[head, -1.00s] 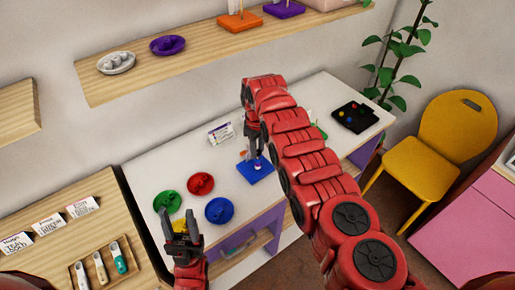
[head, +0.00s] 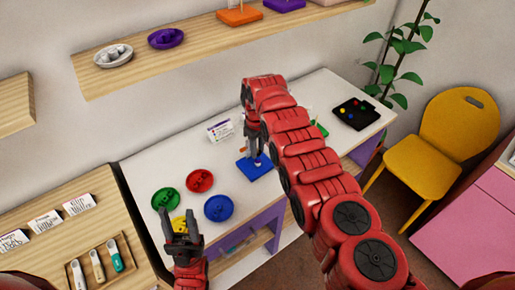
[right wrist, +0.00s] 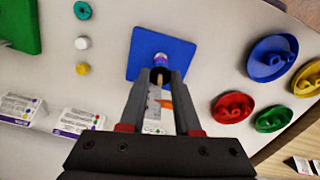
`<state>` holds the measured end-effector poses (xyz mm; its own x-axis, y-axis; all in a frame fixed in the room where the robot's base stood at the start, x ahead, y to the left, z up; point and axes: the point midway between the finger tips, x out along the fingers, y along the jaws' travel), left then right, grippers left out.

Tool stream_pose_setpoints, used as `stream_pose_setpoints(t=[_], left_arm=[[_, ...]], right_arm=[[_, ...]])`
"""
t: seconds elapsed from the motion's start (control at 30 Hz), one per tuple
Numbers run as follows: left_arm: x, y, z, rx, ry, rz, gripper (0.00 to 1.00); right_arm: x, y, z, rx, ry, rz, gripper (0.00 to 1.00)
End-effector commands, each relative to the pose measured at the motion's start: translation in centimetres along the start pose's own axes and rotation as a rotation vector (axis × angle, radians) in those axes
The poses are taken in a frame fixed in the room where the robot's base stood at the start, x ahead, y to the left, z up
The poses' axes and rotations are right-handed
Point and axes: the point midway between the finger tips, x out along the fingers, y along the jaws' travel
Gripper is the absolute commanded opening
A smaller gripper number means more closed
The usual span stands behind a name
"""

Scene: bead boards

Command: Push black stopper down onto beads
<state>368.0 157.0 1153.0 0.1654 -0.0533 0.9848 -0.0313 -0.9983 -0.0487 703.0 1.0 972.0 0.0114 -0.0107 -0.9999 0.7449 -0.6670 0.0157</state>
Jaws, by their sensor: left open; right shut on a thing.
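The blue bead board (head: 262,173) lies on the white table; it also shows in the right wrist view (right wrist: 180,48). My right gripper (head: 254,153) points down over the board. In the right wrist view its fingers (right wrist: 159,77) are closed on the small black stopper (right wrist: 160,71), around a tan peg. A purple and white bead (right wrist: 160,58) shows at the peg beyond the fingertips. Whether the stopper touches the beads cannot be told. My left gripper (head: 182,240) is open and empty, in front of a yellow bowl (head: 180,224) at the table's near edge.
Green (head: 166,200), red (head: 200,181) and blue (head: 218,208) bowls sit left of the board. A card (head: 220,130) stands behind it. A black tray (head: 356,114) lies at the table's far right. Loose beads (right wrist: 82,42) show in the right wrist view.

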Motion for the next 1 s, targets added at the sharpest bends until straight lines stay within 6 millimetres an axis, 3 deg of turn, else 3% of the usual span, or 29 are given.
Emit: stream_pose_setpoints(t=[0.03,0.07,0.23,0.67,0.83,1.0], left_arm=[[0.0,0.0,0.0,0.0,0.0,0.0,0.49],[0.0,0.0,0.0,0.0,0.0,0.0,0.49],[0.0,0.0,0.0,0.0,0.0,0.0,0.49],[0.0,0.0,0.0,0.0,0.0,0.0,0.49],[0.1,0.0,0.0,0.0,0.0,0.0,0.49],[-1.7,0.1,0.3,0.0,0.0,0.0,0.49]], right_arm=[[0.0,0.0,0.0,0.0,0.0,0.0,0.0],[0.0,0.0,0.0,0.0,0.0,0.0,0.35],[0.0,0.0,0.0,0.0,0.0,0.0,0.65],[-0.7,0.1,0.0,0.0,0.001,0.001,0.66],[-2.9,0.2,-0.1,0.0,0.005,0.003,0.66],[-6.2,0.1,-0.1,0.001,0.004,0.003,0.66]])
